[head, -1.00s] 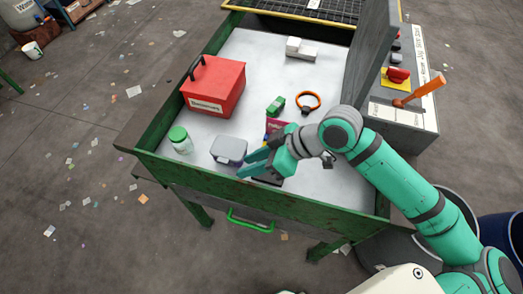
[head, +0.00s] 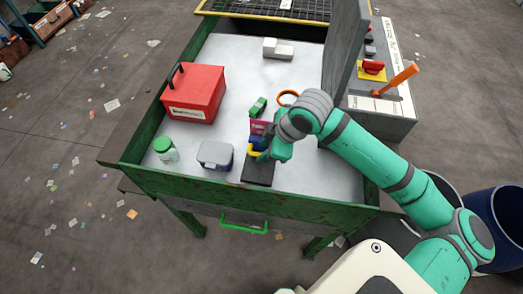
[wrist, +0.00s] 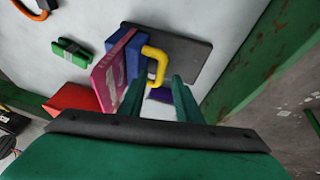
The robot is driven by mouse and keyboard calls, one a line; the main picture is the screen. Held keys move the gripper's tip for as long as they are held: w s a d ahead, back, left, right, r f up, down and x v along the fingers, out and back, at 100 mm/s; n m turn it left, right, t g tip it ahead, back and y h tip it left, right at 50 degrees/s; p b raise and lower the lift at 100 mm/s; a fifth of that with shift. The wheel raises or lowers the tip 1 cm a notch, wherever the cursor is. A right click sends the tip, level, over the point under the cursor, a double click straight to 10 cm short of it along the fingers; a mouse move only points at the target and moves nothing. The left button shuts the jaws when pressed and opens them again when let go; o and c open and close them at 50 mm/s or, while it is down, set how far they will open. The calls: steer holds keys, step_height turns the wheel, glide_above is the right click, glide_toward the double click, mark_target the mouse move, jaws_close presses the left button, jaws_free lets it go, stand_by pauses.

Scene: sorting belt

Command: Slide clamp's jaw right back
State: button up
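The clamp has a flat black base (head: 258,171), a blue jaw (wrist: 122,40) and a yellow handle (wrist: 157,66). It sits near the front edge of the table. A magenta packet (wrist: 112,72) stands against the blue jaw; it also shows in the head view (head: 258,127). A purple block (wrist: 160,96) shows partly beyond my fingers. My gripper (wrist: 158,76) is open, with the yellow handle between its two teal fingertips in the wrist view. I cannot tell whether a finger touches it. In the head view my gripper (head: 268,155) partly hides the clamp.
A grey-lidded box (head: 215,154) and a green-capped jar (head: 165,149) stand left of the clamp. A red toolbox (head: 193,93), a green object (head: 258,107) and an orange ring (head: 288,97) lie farther back. A grey upright panel (head: 346,70) stands at right. The green table rim (head: 230,203) runs along the front.

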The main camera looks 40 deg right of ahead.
mark_target(262, 151)
steer(key=shift+x, duration=1.1)
